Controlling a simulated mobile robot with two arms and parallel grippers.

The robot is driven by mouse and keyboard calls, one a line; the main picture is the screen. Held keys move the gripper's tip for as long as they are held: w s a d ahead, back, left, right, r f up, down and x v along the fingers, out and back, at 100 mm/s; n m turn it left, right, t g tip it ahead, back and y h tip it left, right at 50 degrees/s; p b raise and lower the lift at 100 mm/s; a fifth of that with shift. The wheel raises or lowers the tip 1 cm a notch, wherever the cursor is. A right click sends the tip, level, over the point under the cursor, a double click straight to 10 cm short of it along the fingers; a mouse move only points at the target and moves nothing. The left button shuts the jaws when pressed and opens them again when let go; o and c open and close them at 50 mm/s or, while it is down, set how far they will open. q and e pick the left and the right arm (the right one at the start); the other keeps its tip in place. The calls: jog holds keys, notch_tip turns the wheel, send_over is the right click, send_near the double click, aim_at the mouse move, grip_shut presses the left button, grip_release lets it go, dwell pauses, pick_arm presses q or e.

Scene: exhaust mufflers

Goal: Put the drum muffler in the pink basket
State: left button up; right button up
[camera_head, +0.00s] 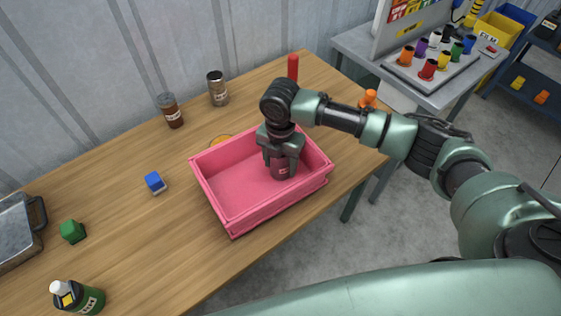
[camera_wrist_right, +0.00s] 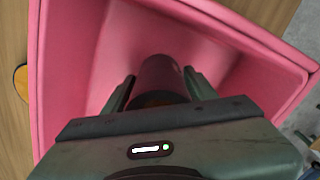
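A dark reddish-brown cylinder with a small pale label, which looks like the drum muffler (camera_head: 281,171), is inside the pink basket (camera_head: 225,212), toward its right end. It also shows in the right wrist view (camera_wrist_right: 161,78). My right gripper (camera_head: 282,152) points down into the basket from above, its fingers on both sides of the cylinder and apparently touching it. The right wrist view shows the gripper (camera_wrist_right: 160,92) with pink walls around it. I cannot tell whether the cylinder's lower end touches the basket floor. My left gripper is out of view.
A brown jar (camera_head: 171,111) and a metal canister (camera_head: 217,89) stand behind the basket. A blue block (camera_head: 155,182), green block (camera_head: 72,231), dark green bottle (camera_head: 80,297) and metal case (camera_head: 18,232) are left. A red cylinder (camera_head: 293,67) stands at the back. Table left of the basket is mostly clear.

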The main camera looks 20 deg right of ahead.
jog(key=shift+o, duration=0.8)
jog(key=shift+r, duration=0.2)
notch_tip(320, 180, up, 11)
jog(key=shift+r+b, duration=0.15)
jog(key=shift+b, duration=1.05)
jog(key=shift+r, duration=0.35)
